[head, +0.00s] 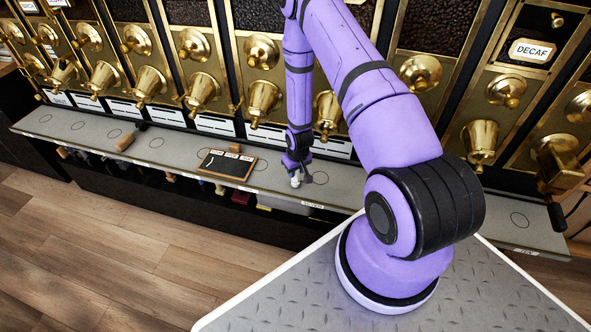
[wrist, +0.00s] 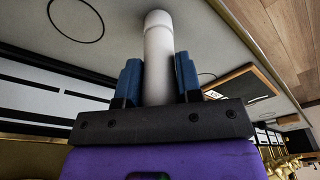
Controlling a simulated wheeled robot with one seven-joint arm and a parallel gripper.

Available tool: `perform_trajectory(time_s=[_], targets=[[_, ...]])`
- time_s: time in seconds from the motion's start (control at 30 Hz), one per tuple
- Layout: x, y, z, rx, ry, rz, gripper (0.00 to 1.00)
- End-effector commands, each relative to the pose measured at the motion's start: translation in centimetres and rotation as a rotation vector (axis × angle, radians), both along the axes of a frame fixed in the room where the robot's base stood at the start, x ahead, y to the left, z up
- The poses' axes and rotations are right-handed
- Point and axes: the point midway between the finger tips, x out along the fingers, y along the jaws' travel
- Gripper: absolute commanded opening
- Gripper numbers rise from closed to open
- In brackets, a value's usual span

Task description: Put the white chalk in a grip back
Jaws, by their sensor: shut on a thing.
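My gripper (wrist: 158,88) is shut on the white chalk (wrist: 158,45), a pale rounded stick between the two blue finger pads in the wrist view. In the head view my gripper (head: 296,180) is at the grey counter, just right of the small blackboard, and the chalk (head: 295,181) shows as a small white spot at its tip. The chalk's end is close to the counter surface; I cannot tell whether it touches. The blackboard (head: 226,165) has a wooden frame and lies on the counter.
The grey counter (head: 75,127) carries printed circles and a wooden-handled tool (head: 126,141) at left. Brass dispensers (head: 202,90) hang over its back edge. A grey bin (head: 285,204) and other items sit below the front edge.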

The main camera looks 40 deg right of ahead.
Motion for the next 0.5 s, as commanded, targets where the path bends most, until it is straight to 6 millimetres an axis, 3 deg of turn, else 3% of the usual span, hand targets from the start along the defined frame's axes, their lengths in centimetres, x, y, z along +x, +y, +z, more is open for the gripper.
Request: perform_trajectory(time_s=[0.5], targets=[[0.01, 0.0, -0.7, 0.0, 0.0, 0.0, 0.0]])
